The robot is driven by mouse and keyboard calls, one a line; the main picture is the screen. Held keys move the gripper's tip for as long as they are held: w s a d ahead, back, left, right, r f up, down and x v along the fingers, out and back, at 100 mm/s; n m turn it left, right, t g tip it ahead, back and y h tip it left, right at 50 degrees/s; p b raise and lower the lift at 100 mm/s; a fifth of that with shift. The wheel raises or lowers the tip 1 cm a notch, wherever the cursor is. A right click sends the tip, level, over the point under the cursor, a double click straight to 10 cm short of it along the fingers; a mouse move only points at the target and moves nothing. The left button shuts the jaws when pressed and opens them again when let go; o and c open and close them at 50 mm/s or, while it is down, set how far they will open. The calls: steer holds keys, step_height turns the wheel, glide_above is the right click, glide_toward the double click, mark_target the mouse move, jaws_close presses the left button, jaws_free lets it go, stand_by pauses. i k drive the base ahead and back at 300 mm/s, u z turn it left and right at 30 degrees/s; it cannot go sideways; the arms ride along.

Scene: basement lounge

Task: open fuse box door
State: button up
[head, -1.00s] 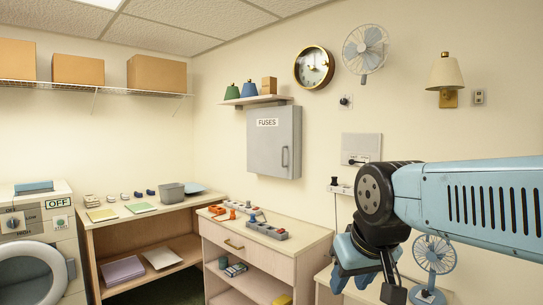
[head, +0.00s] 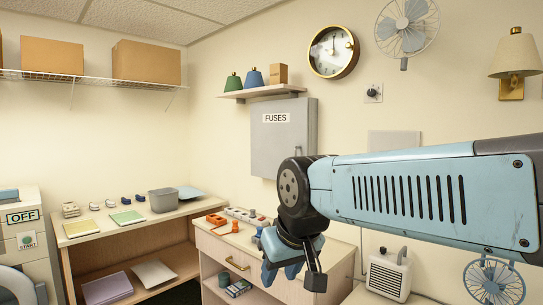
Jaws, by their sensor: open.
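The grey fuse box (head: 270,139) hangs on the wall with a "FUSES" label on its door. The door looks shut. Its handle side is partly hidden behind my arm in the head view. My gripper (head: 290,276) is open and empty, with its fingers pointing down. It is in front of the wooden cabinet, below and to the right of the fuse box, apart from the door.
The cabinet (head: 262,258) below holds fuse-like parts and a power strip. A clock (head: 333,52) and a fan (head: 406,25) hang at the right. A small heater (head: 389,275) stands at lower right.

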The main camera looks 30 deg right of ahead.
mark_target(279, 129)
steer(key=z, duration=0.2)
steer(key=i, duration=0.95)
steer(key=z, duration=0.95)
steer(key=i, duration=0.55)
steer(key=z, duration=0.4)
steer(key=k, duration=0.8)
steer(key=z, duration=0.2)
steer(key=i, duration=0.8)
steer(key=u, duration=0.1)
